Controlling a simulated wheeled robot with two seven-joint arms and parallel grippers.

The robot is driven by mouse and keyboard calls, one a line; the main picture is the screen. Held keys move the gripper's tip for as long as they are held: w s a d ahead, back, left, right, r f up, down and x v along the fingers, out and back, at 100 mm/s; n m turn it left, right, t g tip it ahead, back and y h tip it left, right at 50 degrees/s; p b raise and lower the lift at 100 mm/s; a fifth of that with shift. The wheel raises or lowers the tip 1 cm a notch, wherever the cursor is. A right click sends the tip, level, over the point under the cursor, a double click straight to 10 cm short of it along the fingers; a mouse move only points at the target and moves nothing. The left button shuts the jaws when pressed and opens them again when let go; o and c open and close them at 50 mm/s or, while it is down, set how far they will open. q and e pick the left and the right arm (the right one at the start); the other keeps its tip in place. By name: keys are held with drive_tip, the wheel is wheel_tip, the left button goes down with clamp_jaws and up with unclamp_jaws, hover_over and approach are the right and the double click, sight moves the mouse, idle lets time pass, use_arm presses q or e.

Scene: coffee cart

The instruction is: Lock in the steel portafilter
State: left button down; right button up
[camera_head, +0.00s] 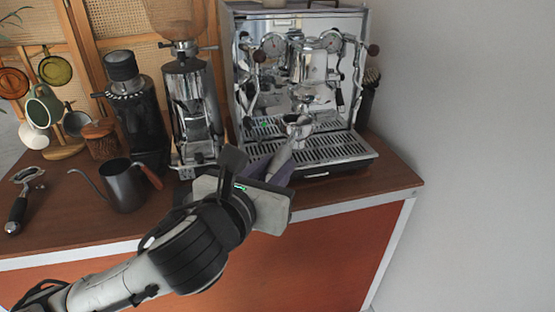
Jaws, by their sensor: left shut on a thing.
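My left gripper (276,168) reaches in from the left, in front of the espresso machine (305,85). It is shut on the steel portafilter (297,126), whose handle is mostly hidden by the fingers. The portafilter's round basket end points away from me and sits above the drip tray (335,149), below the machine's group head (308,97). A small gap seems to show between basket and group head, but I cannot tell their depth alignment. My right gripper is not in view.
A second portafilter with a black handle (17,212) lies at the counter's left. A dark gooseneck kettle (123,188), a chrome grinder (191,105) and a black grinder (140,115) stand left of the machine. Mugs hang on a rack (64,151). The counter's front right is clear.

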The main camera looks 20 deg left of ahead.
sight(300, 128)
use_arm(q)
drive_tip(key=shift+w+r, duration=0.15)
drive_tip(key=shift+w, duration=0.4)
drive_tip(key=b+x, duration=0.1)
drive_tip(key=x, duration=0.1)
drive_tip(key=r+b+x, duration=0.1)
drive_tip(key=x, duration=0.1)
drive_tip(key=shift+w, duration=0.4)
drive_tip(key=shift+w+r+p, duration=0.2)
drive_tip(key=shift+w+p, duration=0.45)
drive_tip(key=shift+w, duration=0.35)
drive_tip(key=shift+r+p+x, duration=0.2)
drive_tip(key=shift+p+x, duration=0.25)
drive_tip(key=shift+x, duration=0.95)
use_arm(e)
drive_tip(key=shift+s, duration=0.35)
use_arm(q)
drive_tip(key=shift+r, duration=1.25)
drive_tip(key=shift+d, duration=0.1)
drive_tip(key=shift+d+n+y, duration=0.65)
drive_tip(key=shift+n+y, duration=0.05)
drive_tip(key=shift+y, duration=0.2)
